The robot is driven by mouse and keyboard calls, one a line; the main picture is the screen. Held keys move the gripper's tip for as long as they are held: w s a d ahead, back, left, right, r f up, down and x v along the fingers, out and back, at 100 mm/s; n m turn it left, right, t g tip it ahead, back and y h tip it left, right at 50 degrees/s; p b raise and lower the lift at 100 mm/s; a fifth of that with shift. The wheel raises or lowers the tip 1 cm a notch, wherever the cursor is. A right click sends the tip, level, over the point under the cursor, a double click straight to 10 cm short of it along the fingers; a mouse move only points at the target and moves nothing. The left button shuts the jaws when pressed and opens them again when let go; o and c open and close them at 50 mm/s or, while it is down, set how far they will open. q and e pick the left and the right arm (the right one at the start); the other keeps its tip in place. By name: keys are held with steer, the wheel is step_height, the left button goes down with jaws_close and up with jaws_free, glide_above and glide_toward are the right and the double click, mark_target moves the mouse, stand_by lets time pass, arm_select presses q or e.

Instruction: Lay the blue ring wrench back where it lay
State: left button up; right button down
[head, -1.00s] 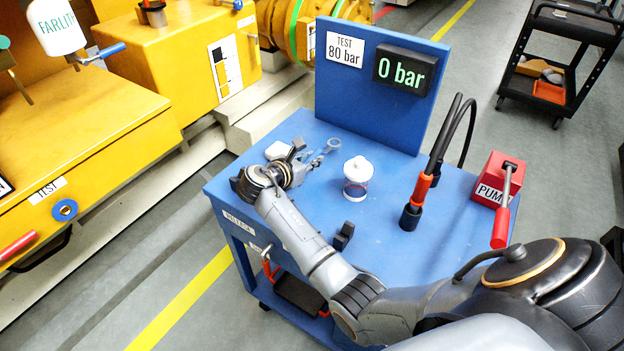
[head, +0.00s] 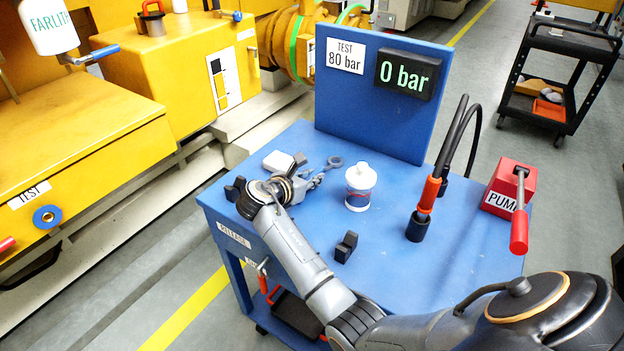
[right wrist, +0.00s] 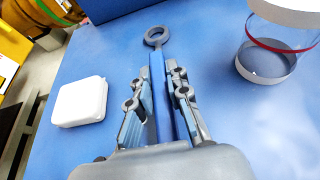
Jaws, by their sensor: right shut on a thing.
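The blue ring wrench (right wrist: 158,62) lies between the two fingers of my right gripper (right wrist: 158,82), its grey ring (right wrist: 157,37) pointing away from the hand. In the head view the ring (head: 335,161) shows just beyond my right gripper (head: 312,182), low over the far left part of the blue bench (head: 290,300). My right gripper is shut on the handle. I cannot tell whether the wrench touches the bench top. The hand hides the near end of the handle. My left gripper is not in view.
A white-topped jar (head: 361,190) stands right of the wrench, and a white square block (head: 280,161) lies to its left. A dark block (head: 346,247), hoses (head: 457,140) and a red pump (head: 510,190) are also on the bench. A blue panel (head: 340,110) rises behind.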

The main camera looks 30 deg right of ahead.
steer(key=shift+f, duration=0.1)
steer(key=c, duration=1.3)
jaws_free()
steer(key=v, duration=1.2)
